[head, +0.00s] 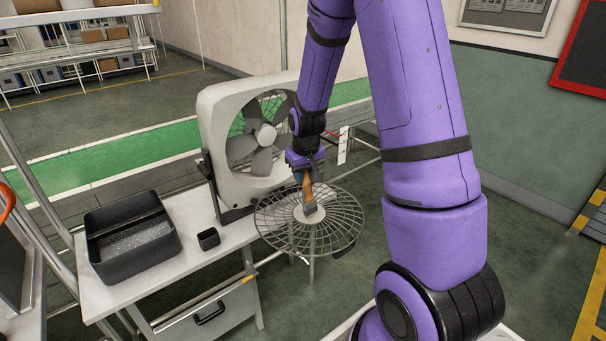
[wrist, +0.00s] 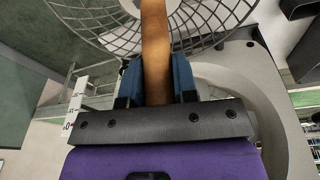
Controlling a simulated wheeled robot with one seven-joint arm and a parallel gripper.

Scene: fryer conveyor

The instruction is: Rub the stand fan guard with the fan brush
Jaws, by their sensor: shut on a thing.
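The fan guard (head: 275,232) is a round dark wire grille with a pale centre hub, held level on a thin stand beside the white table. It also shows at the top of the wrist view (wrist: 100,38). My gripper (head: 304,172) is above the guard, shut on the wooden handle of the fan brush (head: 307,192). In the wrist view the brown handle (wrist: 156,60) runs between the blue fingers (wrist: 157,88). The brush's grey head points down over the guard near its hub. I cannot tell whether it touches the wires.
A white box fan (head: 215,120) stands upright on the table (head: 105,298), just behind the guard.

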